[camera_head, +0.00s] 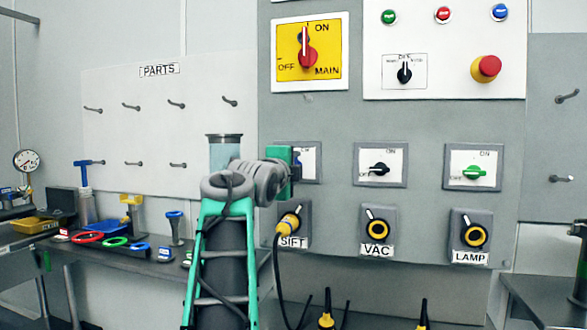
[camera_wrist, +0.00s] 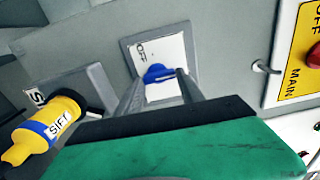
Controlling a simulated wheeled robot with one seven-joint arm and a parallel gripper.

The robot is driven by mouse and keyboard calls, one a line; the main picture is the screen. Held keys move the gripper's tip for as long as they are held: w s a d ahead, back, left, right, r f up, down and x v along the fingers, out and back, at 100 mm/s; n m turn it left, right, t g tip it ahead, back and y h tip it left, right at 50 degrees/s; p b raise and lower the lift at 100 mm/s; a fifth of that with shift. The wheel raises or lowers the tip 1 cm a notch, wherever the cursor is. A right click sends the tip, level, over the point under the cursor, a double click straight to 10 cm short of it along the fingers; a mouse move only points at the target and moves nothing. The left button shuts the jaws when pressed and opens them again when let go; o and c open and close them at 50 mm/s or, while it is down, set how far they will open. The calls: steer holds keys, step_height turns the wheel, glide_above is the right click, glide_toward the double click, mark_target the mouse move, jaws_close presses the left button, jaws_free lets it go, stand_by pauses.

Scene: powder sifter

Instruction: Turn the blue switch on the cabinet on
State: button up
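The blue switch (camera_wrist: 157,73) sits on a white plate in a grey frame on the cabinet (camera_head: 330,115), above the SIFT socket. In the wrist view it is between my gripper's two grey fingers (camera_wrist: 160,80), and the OFF label shows near the plate's edge. The fingers are apart, one on each side of the knob; I cannot tell whether they touch it. In the head view my gripper (camera_head: 297,168) is at the left switch plate (camera_head: 312,165) and hides most of the knob. I cannot make out exactly which label the knob points to.
A yellow SIFT plug (camera_wrist: 45,128) with a cable sits in its socket beside the switch. The yellow MAIN panel (camera_head: 285,70) with a red handle is above. The black switch (camera_head: 379,169) and green switch (camera_head: 474,172) are to the right. A parts bench (camera_head: 150,268) stands at the left.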

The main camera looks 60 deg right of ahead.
steer(key=o, duration=0.4)
steer(key=shift+a, duration=0.15)
steer(key=a, duration=0.5)
steer(key=s+a, duration=0.1)
steer(key=a, duration=0.1)
steer(key=shift+s+a+b, duration=0.1)
steer(key=shift+a+b, duration=0.15)
steer(key=shift+b, duration=0.15)
